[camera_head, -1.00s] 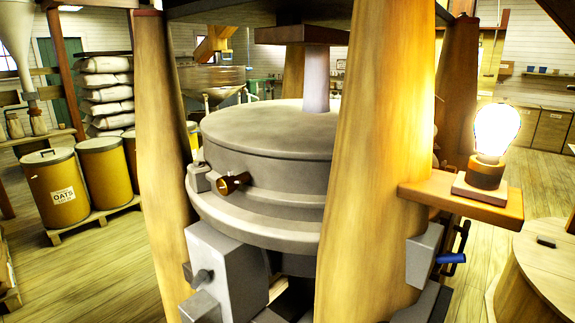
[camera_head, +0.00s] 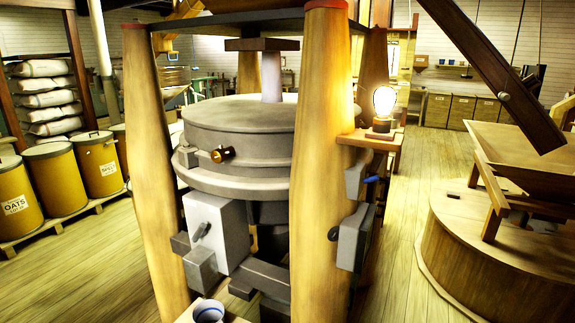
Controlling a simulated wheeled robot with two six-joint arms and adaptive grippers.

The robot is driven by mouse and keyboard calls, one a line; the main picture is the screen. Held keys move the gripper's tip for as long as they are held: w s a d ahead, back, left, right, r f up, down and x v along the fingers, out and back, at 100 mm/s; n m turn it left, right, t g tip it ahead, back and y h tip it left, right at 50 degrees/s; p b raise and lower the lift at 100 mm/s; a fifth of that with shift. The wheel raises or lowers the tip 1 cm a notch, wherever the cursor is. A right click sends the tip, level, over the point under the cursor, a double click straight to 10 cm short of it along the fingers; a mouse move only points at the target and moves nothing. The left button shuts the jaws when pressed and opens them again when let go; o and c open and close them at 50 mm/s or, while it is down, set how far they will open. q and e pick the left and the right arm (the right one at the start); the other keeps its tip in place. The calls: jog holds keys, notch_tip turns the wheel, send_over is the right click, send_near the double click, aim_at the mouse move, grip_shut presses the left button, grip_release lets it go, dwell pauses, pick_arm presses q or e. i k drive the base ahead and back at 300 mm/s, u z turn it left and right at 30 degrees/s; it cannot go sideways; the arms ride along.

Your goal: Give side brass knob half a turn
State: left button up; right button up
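The brass knob (camera_head: 222,154) sticks out from the side of the round grey mill housing (camera_head: 240,130), between two thick wooden posts. It is dark brass with a round end, on a small grey mount. Nothing touches it. Neither of my grippers shows in the head view.
The left wooden post (camera_head: 152,160) and the right wooden post (camera_head: 322,150) flank the housing. A lit bulb (camera_head: 384,102) stands on a shelf at the right post. A grey box (camera_head: 216,230) sits below the knob. Drums (camera_head: 58,178) stand at left, a round wooden casing (camera_head: 490,250) at right.

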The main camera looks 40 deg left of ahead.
aim_at(217, 156)
jog(key=i, duration=1.15)
jog(key=u, duration=0.95)
